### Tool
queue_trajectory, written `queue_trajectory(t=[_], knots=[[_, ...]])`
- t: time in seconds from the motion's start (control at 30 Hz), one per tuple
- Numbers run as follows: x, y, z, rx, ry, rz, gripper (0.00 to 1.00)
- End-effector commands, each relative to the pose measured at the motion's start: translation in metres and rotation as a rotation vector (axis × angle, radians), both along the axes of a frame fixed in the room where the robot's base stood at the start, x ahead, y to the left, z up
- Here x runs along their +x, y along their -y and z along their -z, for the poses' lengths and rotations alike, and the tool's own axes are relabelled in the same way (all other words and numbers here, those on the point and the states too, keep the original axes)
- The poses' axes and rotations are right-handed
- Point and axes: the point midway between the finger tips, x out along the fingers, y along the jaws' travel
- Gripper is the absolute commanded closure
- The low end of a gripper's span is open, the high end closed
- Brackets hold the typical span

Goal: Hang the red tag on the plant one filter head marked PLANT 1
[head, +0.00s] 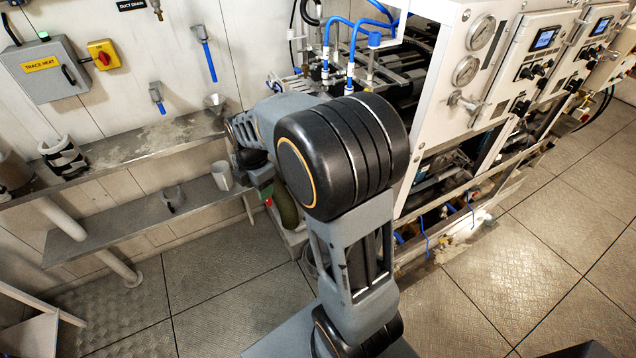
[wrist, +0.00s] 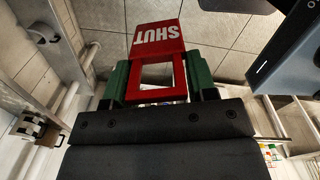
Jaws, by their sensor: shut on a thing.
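The red tag (wrist: 158,38) fills the upper middle of the wrist view. It has a square opening in its lower part and the white word SHUT, seen upside down. My gripper (wrist: 158,78) is shut on it, with a green-padded finger on each side of the frame. In the head view my arm hides most of the gripper, which is near the lower shelf. A small red spot shows there, but I cannot tell whether it is the tag. I cannot make out a filter head marked PLANT 1 in either view.
A wall bench (head: 135,150) and a lower shelf (head: 120,217) run along the left. The white gauge panel (head: 455,75) and blue hoses (head: 350,45) are to the right. Floor is open at front left and right.

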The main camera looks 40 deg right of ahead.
Motion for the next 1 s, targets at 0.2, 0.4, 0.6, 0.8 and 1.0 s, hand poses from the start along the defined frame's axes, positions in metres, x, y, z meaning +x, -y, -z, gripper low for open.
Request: queue_trajectory(t=[0.2,0.4,0.6,0.8,1.0], knots=[[-0.002,0.020,-0.002,0.000,0.000,0.007,0.74],[-0.010,0.071,-0.003,0.000,-0.002,0.010,0.74],[-0.015,0.113,-0.002,0.000,-0.001,0.006,0.74],[-0.018,0.135,-0.001,0.000,-0.001,0.002,0.74],[-0.019,0.142,-0.001,-0.001,0.000,0.002,0.74]])
